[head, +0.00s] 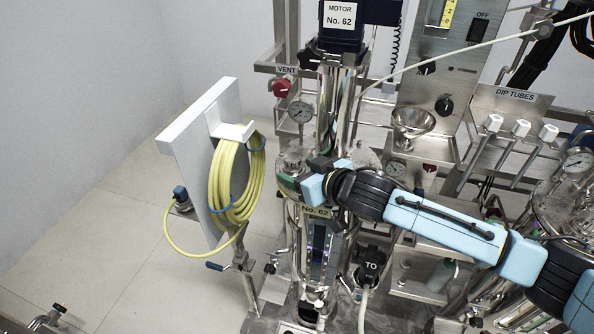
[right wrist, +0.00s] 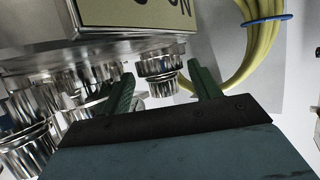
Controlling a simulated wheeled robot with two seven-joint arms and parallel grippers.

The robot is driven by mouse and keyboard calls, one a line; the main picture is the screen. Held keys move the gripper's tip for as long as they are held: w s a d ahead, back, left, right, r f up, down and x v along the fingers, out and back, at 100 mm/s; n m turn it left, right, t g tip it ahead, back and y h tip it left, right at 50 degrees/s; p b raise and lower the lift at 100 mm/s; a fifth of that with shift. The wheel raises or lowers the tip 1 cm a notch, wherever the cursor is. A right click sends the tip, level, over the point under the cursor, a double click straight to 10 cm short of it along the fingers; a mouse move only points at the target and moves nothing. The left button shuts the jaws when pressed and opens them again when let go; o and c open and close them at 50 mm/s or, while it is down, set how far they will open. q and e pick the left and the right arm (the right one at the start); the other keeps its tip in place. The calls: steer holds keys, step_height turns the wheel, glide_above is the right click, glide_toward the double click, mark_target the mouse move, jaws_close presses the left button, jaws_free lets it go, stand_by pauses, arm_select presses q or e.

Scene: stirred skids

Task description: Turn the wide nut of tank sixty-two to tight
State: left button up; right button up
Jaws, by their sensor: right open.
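My right gripper (head: 285,180) reaches in from the right to the tank's top. In the right wrist view its two fingers (right wrist: 162,88) stand apart. A knurled metal nut (right wrist: 161,72) under the head plate shows in the gap between the fingers, apparently slightly beyond them. A larger ribbed fitting (right wrist: 28,145) shows at lower left. I cannot tell which of these is the wide nut. My left gripper is in neither view.
A white panel (head: 187,150) with a coiled yellow hose (head: 225,190) stands left of the tank. A red vent knob (head: 281,88) and a gauge (head: 300,111) are above the gripper. A funnel (head: 413,122) and dip tubes (head: 520,128) are to the right. The floor at left is mostly clear.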

steer(key=shift+x, duration=0.8)
steer(key=c, duration=0.7)
